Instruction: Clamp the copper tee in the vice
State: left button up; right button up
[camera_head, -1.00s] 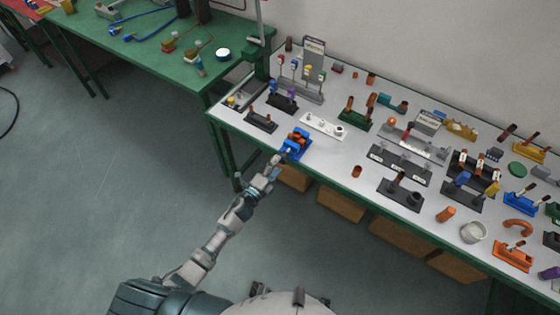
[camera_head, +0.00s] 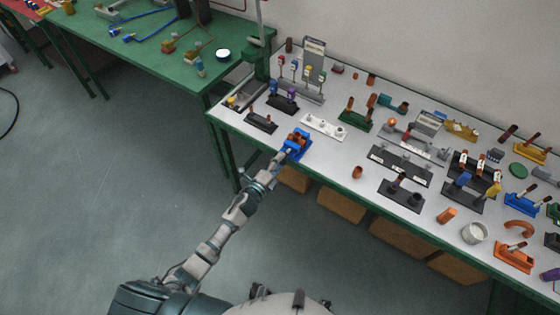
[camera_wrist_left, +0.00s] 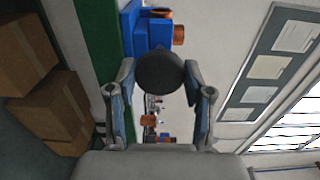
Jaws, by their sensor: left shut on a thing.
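The blue vice (camera_head: 301,151) stands near the front edge of the white-topped bench, left of its middle. The copper tee (camera_head: 296,136) sits in its jaws; in the left wrist view the blue vice (camera_wrist_left: 148,36) shows with orange copper ends (camera_wrist_left: 178,35) at its side. How firmly the jaws press on the tee cannot be told. My left gripper (camera_head: 282,160) is at the front of the vice. In the left wrist view its fingers (camera_wrist_left: 160,84) are shut on a dark round vice knob (camera_wrist_left: 160,70). My right gripper is out of view.
A small black stand (camera_head: 261,122) and a white plate with fittings (camera_head: 323,126) stand close behind the vice. A loose copper piece (camera_head: 357,172) lies to its right. Several other stands fill the bench. Cardboard boxes (camera_head: 341,206) sit below its front edge.

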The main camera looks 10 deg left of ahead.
pick_arm(q)
jog(key=shift+f, duration=0.15)
jog(key=shift+f+m+b, duration=0.1)
jog(key=shift+m+b, duration=0.2)
jog(key=shift+m, duration=1.1)
jog(key=shift+s, duration=0.1)
jog(key=m, duration=0.2)
jog(key=shift+f+m, duration=0.1)
jog(key=shift+m, duration=0.3)
jog(key=o, duration=1.2)
jog(key=shift+r, duration=0.25)
